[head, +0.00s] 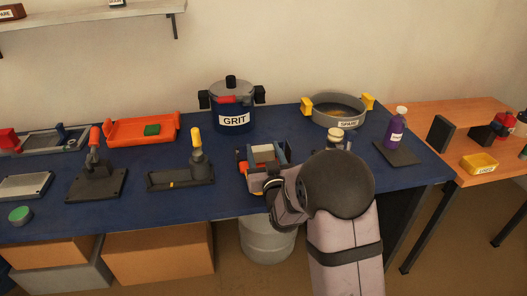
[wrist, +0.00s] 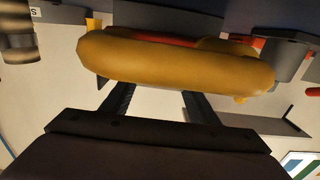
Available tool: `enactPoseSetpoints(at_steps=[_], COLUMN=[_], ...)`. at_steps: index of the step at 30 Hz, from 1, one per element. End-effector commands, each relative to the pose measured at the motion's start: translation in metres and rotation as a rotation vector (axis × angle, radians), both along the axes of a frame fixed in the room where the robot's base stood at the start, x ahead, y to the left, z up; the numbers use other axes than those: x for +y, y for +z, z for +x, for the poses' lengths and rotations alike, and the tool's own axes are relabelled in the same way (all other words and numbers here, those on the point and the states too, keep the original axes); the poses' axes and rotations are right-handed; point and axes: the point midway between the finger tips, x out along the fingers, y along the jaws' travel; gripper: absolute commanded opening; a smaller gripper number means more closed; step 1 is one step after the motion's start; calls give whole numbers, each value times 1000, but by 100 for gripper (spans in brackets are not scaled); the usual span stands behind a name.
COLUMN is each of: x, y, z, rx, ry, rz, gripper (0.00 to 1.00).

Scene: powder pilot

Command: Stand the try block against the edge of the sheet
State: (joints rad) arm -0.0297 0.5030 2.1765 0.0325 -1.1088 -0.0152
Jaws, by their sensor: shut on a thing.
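My gripper (wrist: 158,92) is shut on a long, rounded mustard-yellow piece (wrist: 175,64), which lies across both dark fingers in the wrist view. A strip of red shows just behind its upper edge. I cannot tell whether this piece is the try block. In the head view my arm reaches to the front of the blue bench, and my wrist hides the fingertips and most of what they hold. Just beyond it stands a dark fixture with a pale grey piece (head: 265,153) between blue and dark sides. I cannot make out for certain which thing is the sheet.
A dark pot labelled GRIT (head: 233,116) and a grey pan with yellow handles (head: 340,110) stand behind. Left are a yellow-handled press (head: 180,178), a red-handled press (head: 95,182) and an orange tray (head: 140,130). Right is a purple bottle (head: 396,130). Blue bench shows between them.

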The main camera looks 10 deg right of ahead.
Motion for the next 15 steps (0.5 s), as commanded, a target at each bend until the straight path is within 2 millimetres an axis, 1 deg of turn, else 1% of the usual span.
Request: enactPoseSetpoints(at_steps=[15], x=[0], y=[-7], z=[0], rx=[-4], ry=[0], rz=[0], gripper=[19])
